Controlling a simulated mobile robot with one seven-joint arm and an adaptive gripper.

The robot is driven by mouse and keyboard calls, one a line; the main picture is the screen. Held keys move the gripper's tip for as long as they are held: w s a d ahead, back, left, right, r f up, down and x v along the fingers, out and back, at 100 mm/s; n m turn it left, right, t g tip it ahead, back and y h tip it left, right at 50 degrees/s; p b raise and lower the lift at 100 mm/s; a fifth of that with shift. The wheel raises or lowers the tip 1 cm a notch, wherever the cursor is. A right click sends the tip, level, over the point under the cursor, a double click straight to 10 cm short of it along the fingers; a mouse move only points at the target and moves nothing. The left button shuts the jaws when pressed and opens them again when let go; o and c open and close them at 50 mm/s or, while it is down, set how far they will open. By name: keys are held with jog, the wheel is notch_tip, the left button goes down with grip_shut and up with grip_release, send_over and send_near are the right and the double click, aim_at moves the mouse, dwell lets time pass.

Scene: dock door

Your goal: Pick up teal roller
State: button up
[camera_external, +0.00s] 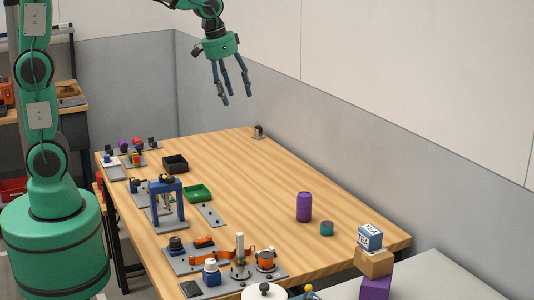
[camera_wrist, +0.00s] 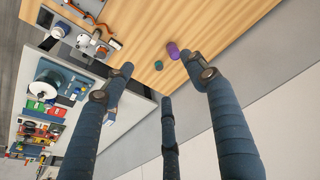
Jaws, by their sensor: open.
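The teal roller (camera_external: 326,228) is a short dark teal cylinder standing on the wooden table near its right edge. In the wrist view it shows small (camera_wrist: 159,65), between my fingers' tips and farther off. A taller purple cylinder (camera_external: 304,206) stands just left of it; it also shows in the wrist view (camera_wrist: 173,49). My gripper (camera_external: 228,98) has three dark blue fingers, spread open and empty. It hangs high above the far end of the table, well away from the roller. In the wrist view the fingers (camera_wrist: 165,82) reach up with nothing between them.
A stack of a tea box (camera_external: 369,237), a cardboard box (camera_external: 373,262) and a purple box (camera_external: 376,288) stands right of the roller. Fixtures and a blue press frame (camera_external: 166,203) line the table's left side. The table's middle (camera_external: 245,190) is clear. A grey wall runs behind.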

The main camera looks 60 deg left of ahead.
jog(key=w+d+f+g+p, duration=0.1)
jog(key=w+d+f, duration=0.35)
jog(key=w, duration=0.45)
jog(key=m+g+p, duration=0.1)
jog(key=g+p, duration=0.1)
jog(key=p, duration=0.2)
send_over(328, 223)
notch_tip(328, 223, down, 27)
jog(key=shift+f, duration=0.1)
jog(key=shift+f, duration=4.25)
jog(key=shift+f, duration=0.1)
jog(key=shift+d+f, duration=0.15)
jog(key=shift+f, duration=2.35)
